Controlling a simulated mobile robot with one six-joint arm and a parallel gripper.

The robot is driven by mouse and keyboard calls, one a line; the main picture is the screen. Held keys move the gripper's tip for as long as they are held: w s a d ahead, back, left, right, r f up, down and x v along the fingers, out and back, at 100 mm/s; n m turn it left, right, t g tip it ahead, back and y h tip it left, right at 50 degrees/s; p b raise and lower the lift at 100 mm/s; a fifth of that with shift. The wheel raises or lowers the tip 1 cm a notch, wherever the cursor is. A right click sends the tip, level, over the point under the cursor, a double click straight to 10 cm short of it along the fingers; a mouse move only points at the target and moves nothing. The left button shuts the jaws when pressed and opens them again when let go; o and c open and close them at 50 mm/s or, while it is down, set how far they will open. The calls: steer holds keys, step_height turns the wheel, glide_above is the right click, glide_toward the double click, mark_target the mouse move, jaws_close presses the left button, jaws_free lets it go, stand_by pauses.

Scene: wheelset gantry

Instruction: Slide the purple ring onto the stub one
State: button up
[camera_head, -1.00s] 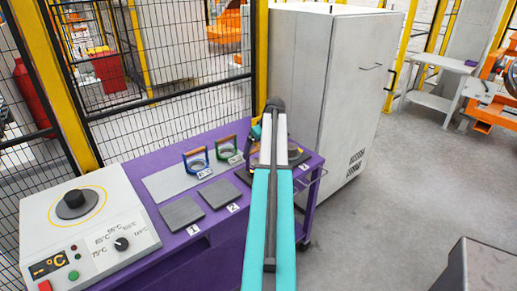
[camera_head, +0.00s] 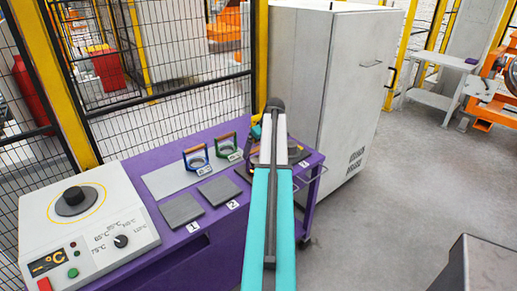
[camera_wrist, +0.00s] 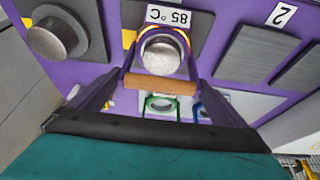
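The purple ring (camera_wrist: 141,62) shows in the wrist view, with a wooden handle (camera_wrist: 160,83) and a white 85 °C label (camera_wrist: 168,15). A silvery round face (camera_wrist: 161,55) shows inside it; whether the ring sits around this or above it, I cannot tell. My gripper (camera_wrist: 160,80) has one finger at each end of the handle; whether they press on it is unclear. A metal stub (camera_wrist: 57,38) stands on a dark plate to the left in the wrist view; its number is not readable. In the head view my arm hides the purple ring.
A blue ring (camera_head: 196,161) and a green ring (camera_head: 228,150) stand on the purple table (camera_head: 150,205). Dark plates numbered 1 (camera_head: 181,210) and 2 (camera_head: 219,191) lie bare in front. A heater box (camera_head: 105,215) is at left. A grey cabinet (camera_head: 320,90) stands behind.

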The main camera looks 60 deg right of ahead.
steer(key=shift+o, duration=0.3)
steer(key=shift+r, duration=0.15)
steer(key=b+v, duration=0.2)
steer(key=v, duration=1.1)
steer(key=shift+s+r+b, duration=0.25)
steer(key=shift+r+b, duration=0.05)
steer(key=shift+b, duration=0.1)
steer(key=shift+w+a, duration=0.1)
steer(key=shift+a, duration=0.05)
